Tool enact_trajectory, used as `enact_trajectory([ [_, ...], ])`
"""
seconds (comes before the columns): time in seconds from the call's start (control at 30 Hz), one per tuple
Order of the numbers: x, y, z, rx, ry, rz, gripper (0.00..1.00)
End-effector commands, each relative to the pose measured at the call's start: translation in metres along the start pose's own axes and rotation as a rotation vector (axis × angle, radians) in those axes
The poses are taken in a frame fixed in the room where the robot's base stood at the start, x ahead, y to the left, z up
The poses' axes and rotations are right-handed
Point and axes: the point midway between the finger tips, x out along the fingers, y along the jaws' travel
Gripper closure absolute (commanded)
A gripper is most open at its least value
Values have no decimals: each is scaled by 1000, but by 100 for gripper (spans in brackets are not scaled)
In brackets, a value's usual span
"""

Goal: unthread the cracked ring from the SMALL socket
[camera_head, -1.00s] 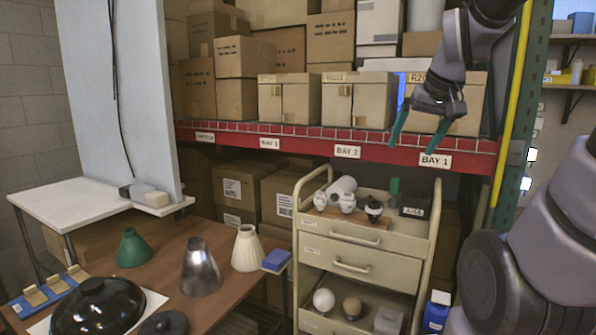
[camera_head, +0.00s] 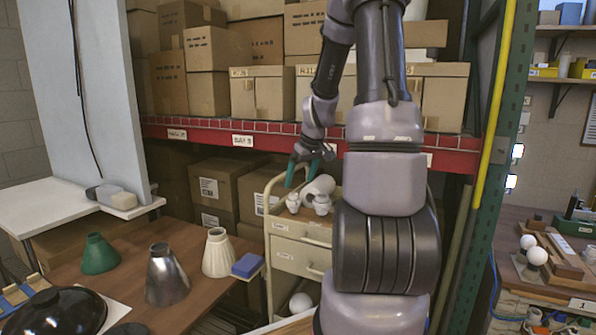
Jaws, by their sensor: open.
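White rounded lamp parts (camera_head: 318,188) lie on top of the beige drawer cart (camera_head: 303,232). Two smaller white pieces (camera_head: 293,203) sit in front of the larger one. I cannot tell which of them is the small socket, and I cannot make out a cracked ring. My gripper (camera_head: 308,168) has teal fingers spread apart, pointing down above the left part of the cart top. It looks empty. My own arm hides the right part of the cart and whatever stands there.
A brown table (camera_head: 125,262) at left bears a green cone (camera_head: 99,254), a metal cone (camera_head: 166,276), a cream cone (camera_head: 218,253) and a black dome (camera_head: 50,315). A red shelf beam (camera_head: 210,137) runs behind the cart. A bench (camera_head: 513,232) with white balls stands at right.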

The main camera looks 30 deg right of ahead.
Motion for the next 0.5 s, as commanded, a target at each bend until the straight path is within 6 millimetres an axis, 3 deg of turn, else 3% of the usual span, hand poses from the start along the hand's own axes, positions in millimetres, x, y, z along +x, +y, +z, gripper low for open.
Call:
enact_trajectory([
  [0.23,46,0,1,1,-3,-2,6],
  [0.5,72,0,0,1,-1,-1,6],
])
